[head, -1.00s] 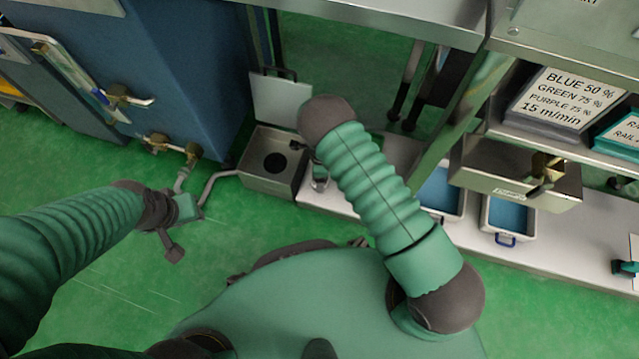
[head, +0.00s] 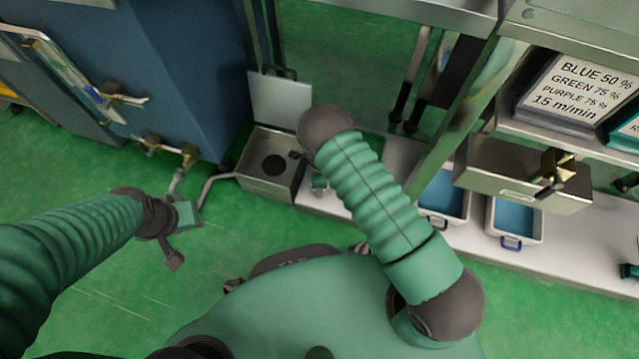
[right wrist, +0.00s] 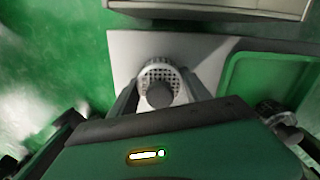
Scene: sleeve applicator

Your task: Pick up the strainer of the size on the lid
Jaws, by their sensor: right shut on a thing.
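A small round strainer (right wrist: 159,71) with a perforated rim and a dark knob stands on the white surface in the right wrist view. My right gripper (right wrist: 160,94) has its two fingers on either side of the knob and is shut on it. A second perforated piece, likely another strainer (right wrist: 276,109), shows at the right, partly hidden by my gripper body. In the head view my right arm hides most of this. An upright pale lid (head: 281,101) stands open behind a metal box (head: 265,188); no size is readable on it. My left gripper (head: 172,235) hangs over the green floor, away from the strainers.
A green tray (right wrist: 232,92) lies right of the held strainer. Blue-filled trays (head: 443,195) (head: 515,220) sit on the low white shelf (head: 575,238). A metal drawer (head: 520,183) with a brass valve hangs above. A blue cabinet (head: 180,70) stands at left.

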